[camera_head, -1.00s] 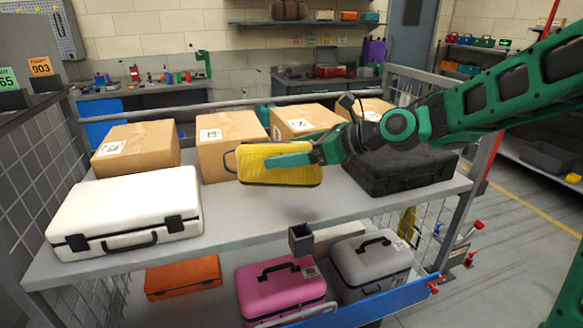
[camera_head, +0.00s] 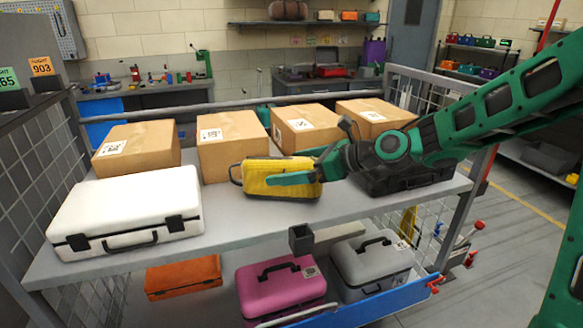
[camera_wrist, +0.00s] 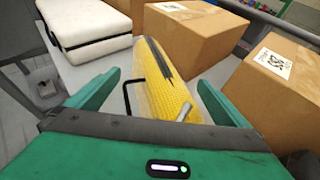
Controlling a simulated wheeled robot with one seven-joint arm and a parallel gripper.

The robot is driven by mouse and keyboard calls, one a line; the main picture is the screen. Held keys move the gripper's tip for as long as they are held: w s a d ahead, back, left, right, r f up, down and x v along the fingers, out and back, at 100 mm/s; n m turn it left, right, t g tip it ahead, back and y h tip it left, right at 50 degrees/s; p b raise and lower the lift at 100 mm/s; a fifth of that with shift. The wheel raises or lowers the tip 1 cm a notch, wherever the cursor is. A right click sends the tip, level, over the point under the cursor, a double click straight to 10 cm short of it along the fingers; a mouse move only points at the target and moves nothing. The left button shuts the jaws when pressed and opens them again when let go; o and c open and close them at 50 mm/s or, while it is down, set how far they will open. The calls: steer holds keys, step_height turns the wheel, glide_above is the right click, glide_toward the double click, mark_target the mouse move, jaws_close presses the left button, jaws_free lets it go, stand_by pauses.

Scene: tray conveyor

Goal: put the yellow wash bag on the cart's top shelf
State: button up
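The yellow wash bag (camera_head: 284,187) sits on the cart's top shelf (camera_head: 245,219), between the white suitcase and the black case. Its dark handle points left. My gripper (camera_wrist: 157,78) is around the bag, with one green finger across its near face in the head view. In the wrist view the bag (camera_wrist: 160,95) stands between the two spread fingers. A clear gap shows at the left finger, while the right finger is close to or touching the bag. The bag's underside is hidden in the wrist view.
A white suitcase (camera_head: 125,207) lies at the shelf's left, and a black case (camera_head: 412,181) lies at the right, partly behind my arm. Several cardboard boxes (camera_head: 232,140) line the back. A pink case (camera_head: 281,291) and a grey case (camera_head: 371,266) stand below.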

steer(key=v, duration=1.2)
steer(key=s+d+f+n+g+h, duration=0.1)
steer(key=s+d+f+n+h, duration=0.35)
steer(key=d, duration=0.25)
steer(key=s+d+f+n+g+h, duration=0.1)
steer(key=s+d+f+n+h, duration=0.35)
steer(key=d+f, duration=0.2)
steer(key=s+d+n+g+h, duration=0.1)
steer(key=s+d+n+g, duration=0.1)
steer(key=s+d+n, duration=0.2)
steer(key=s+d+n+g+h, duration=0.1)
steer(key=s+d+n, duration=0.3)
steer(key=s+d, duration=0.6)
steer(key=s+f+g, duration=0.1)
steer(key=s, duration=0.7)
steer(key=shift+d+g+h, duration=0.3)
